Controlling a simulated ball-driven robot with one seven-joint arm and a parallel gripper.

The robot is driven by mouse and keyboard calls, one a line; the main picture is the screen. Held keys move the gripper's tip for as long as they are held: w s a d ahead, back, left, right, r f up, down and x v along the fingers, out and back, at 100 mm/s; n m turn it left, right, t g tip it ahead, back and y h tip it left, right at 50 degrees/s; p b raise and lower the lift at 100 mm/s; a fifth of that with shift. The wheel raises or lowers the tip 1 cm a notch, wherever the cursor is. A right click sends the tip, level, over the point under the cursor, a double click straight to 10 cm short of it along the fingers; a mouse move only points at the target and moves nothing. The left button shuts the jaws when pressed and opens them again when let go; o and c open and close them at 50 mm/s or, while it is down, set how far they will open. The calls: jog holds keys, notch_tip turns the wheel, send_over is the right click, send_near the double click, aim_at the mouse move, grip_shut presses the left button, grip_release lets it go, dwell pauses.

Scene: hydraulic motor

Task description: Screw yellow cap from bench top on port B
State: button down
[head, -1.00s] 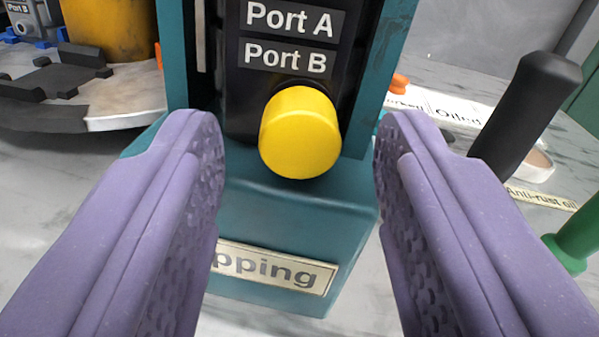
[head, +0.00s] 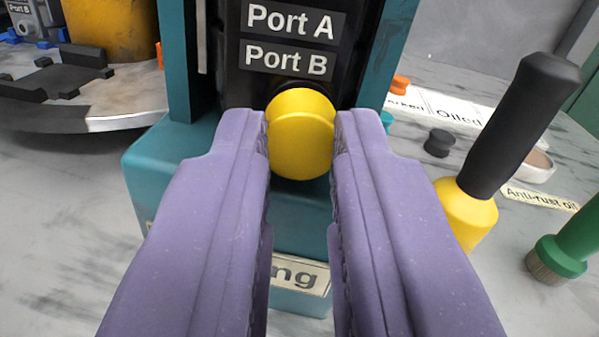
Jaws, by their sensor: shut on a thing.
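The yellow cap (head: 301,135) sits at the port under the "Port B" label (head: 284,62), on the dark front of the motor (head: 225,90) in its teal stand. My gripper (head: 301,140) has its two purple fingers closed against the left and right sides of the cap. The cap hides the port opening, so I cannot tell how far it is threaded. The "Port A" label (head: 290,22) is just above; no Port A opening shows.
The teal stand (head: 165,165) is below and around the motor. At right are a black-handled tool with a yellow base (head: 468,212), a green brush (head: 562,255), a dark cap (head: 438,143) and an orange cap (head: 400,83). A round metal fixture (head: 130,95) is at left.

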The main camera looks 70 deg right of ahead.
jog(key=shift+f+m+b, duration=0.1)
jog(key=shift+m+b, duration=0.7)
jog(key=shift+b, duration=0.1)
jog(key=shift+m+b, duration=0.95)
jog(key=shift+m, duration=0.15)
jog(key=c, duration=1.2)
grip_release()
